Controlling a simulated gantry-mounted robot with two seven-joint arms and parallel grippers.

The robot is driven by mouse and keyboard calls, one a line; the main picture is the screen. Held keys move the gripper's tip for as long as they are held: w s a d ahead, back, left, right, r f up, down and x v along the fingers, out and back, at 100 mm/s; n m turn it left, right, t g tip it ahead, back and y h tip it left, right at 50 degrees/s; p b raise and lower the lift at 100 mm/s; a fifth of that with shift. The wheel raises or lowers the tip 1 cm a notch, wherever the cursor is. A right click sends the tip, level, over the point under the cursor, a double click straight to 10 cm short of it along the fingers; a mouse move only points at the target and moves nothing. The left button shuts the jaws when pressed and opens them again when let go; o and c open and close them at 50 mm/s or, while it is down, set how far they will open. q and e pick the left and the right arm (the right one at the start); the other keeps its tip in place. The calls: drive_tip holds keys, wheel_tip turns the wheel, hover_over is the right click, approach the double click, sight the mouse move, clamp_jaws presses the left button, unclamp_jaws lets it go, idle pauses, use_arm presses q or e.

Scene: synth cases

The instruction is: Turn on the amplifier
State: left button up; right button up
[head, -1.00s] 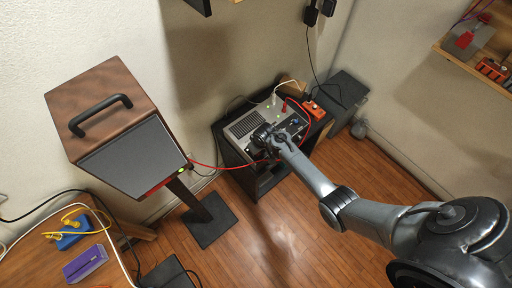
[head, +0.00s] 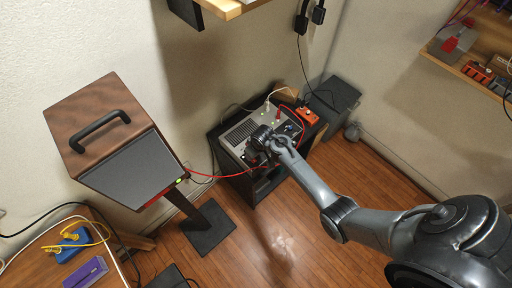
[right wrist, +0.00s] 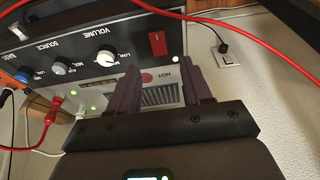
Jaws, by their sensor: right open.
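The amplifier (head: 241,132) is a grey box with a vent grille, standing on a dark stand against the wall. In the right wrist view its dark front panel (right wrist: 75,44) appears upside down, with VOLUME and SOURCE knobs and a red rocker switch (right wrist: 157,43) marked with a white line. My right gripper (head: 262,140) is at the amplifier's front edge. In the wrist view its two dark fingers (right wrist: 161,88) are apart and empty, just below the red switch in the picture. I cannot tell whether they touch the panel. My left gripper is not in view.
A red cable (head: 222,175) runs from the speaker (head: 125,165) to the amplifier. An orange box (head: 307,116) sits beside the amplifier. A wall shelf (head: 235,8) hangs above and another (head: 470,68) is at right. The wooden floor in front is clear.

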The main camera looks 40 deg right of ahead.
drive_tip(key=shift+p+v, duration=0.6)
drive_tip(key=shift+v, duration=2.15)
drive_tip(key=s+a+f+g, duration=0.1)
drive_tip(key=s+f, duration=0.3)
drive_tip(key=s, duration=0.3)
drive_tip(key=s+a+f+g, duration=0.1)
drive_tip(key=s+f, duration=0.2)
drive_tip(key=s, duration=0.4)
drive_tip(key=s+a+r+n, duration=0.2)
drive_tip(key=s+a+r, duration=0.1)
drive_tip(key=s, duration=0.4)
drive_tip(key=s+a+r+t, duration=0.1)
drive_tip(key=a+r, duration=0.3)
drive_tip(key=r, duration=0.5)
drive_tip(key=s+a+r+t, duration=0.2)
drive_tip(key=a+r, duration=0.1)
drive_tip(key=r, duration=0.6)
wheel_tip(320, 180, up, 23)
drive_tip(key=p, duration=2.3)
drive_tip(key=shift+d, duration=0.15)
drive_tip(key=shift+r, duration=0.1)
